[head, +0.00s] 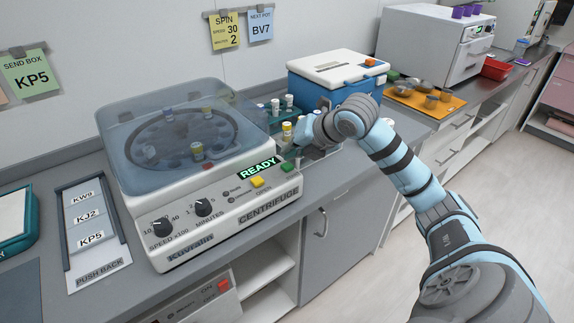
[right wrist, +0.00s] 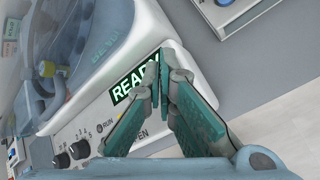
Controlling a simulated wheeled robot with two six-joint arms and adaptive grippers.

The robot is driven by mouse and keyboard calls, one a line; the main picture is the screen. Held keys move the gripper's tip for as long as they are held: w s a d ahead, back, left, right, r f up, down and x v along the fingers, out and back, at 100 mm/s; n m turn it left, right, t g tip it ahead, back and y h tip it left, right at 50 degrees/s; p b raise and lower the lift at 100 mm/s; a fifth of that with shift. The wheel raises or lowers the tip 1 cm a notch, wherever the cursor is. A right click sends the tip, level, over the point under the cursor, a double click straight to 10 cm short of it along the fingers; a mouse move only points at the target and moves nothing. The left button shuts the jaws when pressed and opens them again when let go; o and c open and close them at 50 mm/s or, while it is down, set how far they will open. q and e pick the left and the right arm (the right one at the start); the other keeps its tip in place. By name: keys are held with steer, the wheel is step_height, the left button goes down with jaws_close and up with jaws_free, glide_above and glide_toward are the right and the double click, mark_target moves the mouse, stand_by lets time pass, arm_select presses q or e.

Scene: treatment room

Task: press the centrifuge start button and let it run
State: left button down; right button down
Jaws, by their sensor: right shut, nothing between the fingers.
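The white centrifuge (head: 200,253) stands on the counter with its clear bluish lid (head: 165,100) down. Through the lid I see a dark rotor with several capped tubes. Its display (head: 258,168) reads READY; the right wrist view shows the same display (right wrist: 126,87), partly covered by my fingers. A yellow button (head: 257,182) and a green button (head: 287,167) sit on the front panel. My right gripper (head: 290,153) is shut and empty, just above the green button; I cannot tell if it touches. In the right wrist view its teal fingertips (right wrist: 163,76) meet beside the display. My left gripper is out of view.
Speed (head: 163,226) and minutes (head: 203,207) dials are on the panel. A yellow note (head: 224,31) reads SPIN, speed 30, minutes 2. A tube rack (head: 275,115) and a blue cool box (head: 335,85) stand behind my gripper. A labelled tray (head: 66,205) lies left.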

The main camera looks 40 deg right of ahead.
steer(key=shift+f, duration=0.1)
steer(key=shift+f, duration=0.3)
